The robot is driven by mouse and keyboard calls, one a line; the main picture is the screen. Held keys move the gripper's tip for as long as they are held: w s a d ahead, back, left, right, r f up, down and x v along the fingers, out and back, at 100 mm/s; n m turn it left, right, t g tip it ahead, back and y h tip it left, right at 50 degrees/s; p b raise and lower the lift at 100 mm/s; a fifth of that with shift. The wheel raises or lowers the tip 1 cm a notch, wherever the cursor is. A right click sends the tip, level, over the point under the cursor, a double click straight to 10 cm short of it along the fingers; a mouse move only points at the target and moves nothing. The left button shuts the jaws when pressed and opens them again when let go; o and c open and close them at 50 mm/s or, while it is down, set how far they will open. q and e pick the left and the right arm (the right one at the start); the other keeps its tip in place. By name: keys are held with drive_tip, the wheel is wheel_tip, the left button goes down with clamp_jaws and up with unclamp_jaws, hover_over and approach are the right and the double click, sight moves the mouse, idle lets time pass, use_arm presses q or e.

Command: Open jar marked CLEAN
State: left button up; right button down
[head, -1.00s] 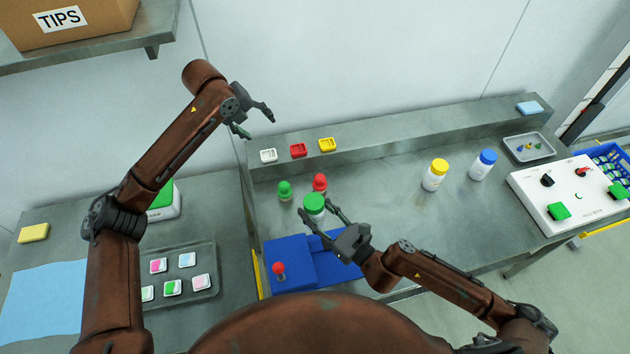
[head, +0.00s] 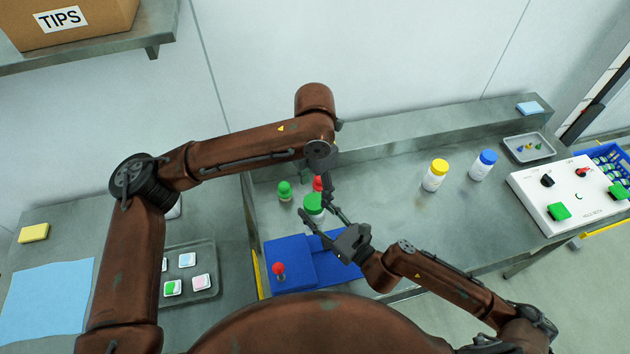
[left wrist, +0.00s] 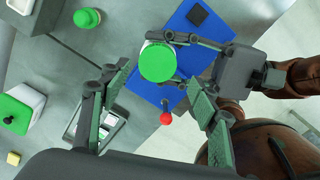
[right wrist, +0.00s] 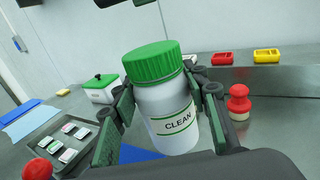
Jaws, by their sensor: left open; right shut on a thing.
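The jar marked CLEAN (right wrist: 172,112) is white with a green ribbed lid (right wrist: 152,61); the lid is on. It stands near the blue mat (head: 300,262). In the head view the green lid (head: 314,203) shows between the fingers of my right gripper (head: 322,224), which is shut on the jar's body. My left gripper (head: 318,180) is open above the jar, its fingers partly hidden behind its own wrist. In the left wrist view the lid (left wrist: 157,62) lies ahead of the open left fingers (left wrist: 157,105), not between them.
A green stamp-like knob (head: 284,190) and a red one (head: 318,183) stand close behind the jar. A red-topped knob (head: 279,268) is on the blue mat. Yellow-lidded (head: 435,176) and blue-lidded (head: 483,165) jars stand to the right, with clear bench between.

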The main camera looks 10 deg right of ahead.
sight(315, 202)
use_arm(q)
drive_tip(key=shift+f, duration=2.95)
drive_tip(key=shift+c, duration=0.5)
